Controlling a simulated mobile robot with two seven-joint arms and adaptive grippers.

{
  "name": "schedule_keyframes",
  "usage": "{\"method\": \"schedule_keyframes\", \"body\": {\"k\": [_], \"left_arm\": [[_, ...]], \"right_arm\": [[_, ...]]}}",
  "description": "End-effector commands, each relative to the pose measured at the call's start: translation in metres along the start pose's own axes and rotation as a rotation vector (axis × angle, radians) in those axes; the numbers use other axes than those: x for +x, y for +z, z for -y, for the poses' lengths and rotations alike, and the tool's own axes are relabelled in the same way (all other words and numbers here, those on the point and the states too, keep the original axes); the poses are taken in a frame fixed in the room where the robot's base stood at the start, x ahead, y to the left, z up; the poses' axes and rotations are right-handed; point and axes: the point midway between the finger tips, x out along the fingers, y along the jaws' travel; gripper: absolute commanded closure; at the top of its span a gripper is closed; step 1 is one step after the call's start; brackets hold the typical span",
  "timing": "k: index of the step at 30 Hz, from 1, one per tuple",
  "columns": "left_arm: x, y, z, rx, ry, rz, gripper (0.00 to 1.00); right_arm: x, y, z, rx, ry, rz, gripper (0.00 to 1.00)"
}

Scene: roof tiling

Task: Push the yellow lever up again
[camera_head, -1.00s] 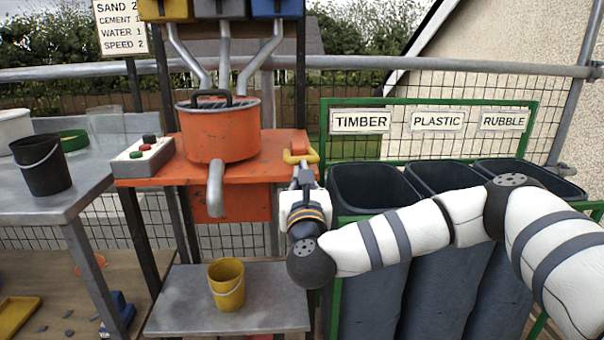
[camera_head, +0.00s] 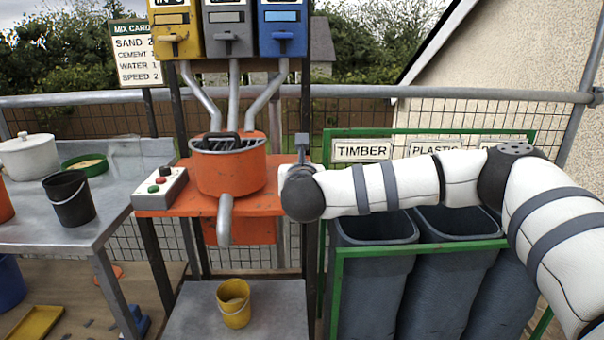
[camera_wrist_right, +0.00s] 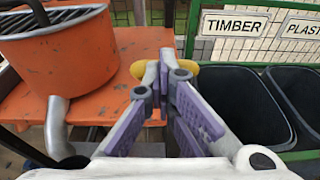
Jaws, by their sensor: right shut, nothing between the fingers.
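My arm hides the yellow handle in the head view. My left gripper is out of view.
An orange mixing drum (camera_head: 228,170) with a grey spout stands on the orange table (camera_head: 180,205), beside a button box (camera_head: 160,187). Grey (camera_head: 228,28) and blue (camera_head: 283,28) hoppers stand right of the yellow one. Dark bins (camera_head: 372,230) stand below my right arm.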

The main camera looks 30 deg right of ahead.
Motion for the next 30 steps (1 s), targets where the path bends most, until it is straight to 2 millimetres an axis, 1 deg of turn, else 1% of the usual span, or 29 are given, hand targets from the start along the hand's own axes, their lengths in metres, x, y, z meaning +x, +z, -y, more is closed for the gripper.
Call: {"method": "schedule_keyframes", "body": {"k": [6,13,26,30], "left_arm": [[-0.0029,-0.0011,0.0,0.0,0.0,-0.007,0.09],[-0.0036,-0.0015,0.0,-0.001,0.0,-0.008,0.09],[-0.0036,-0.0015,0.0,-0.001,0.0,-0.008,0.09],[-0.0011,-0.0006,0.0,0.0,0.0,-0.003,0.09]], "right_arm": [[0.0036,0.0065,0.0006,0.0,-0.002,0.0,1.0],[0.005,0.0087,0.0004,0.0,-0.002,0.0,1.0],[0.005,0.0092,0.0003,0.0,-0.002,0.001,1.0],[0.0076,0.0057,-0.0007,-0.001,-0.001,0.0,1.0]]}}
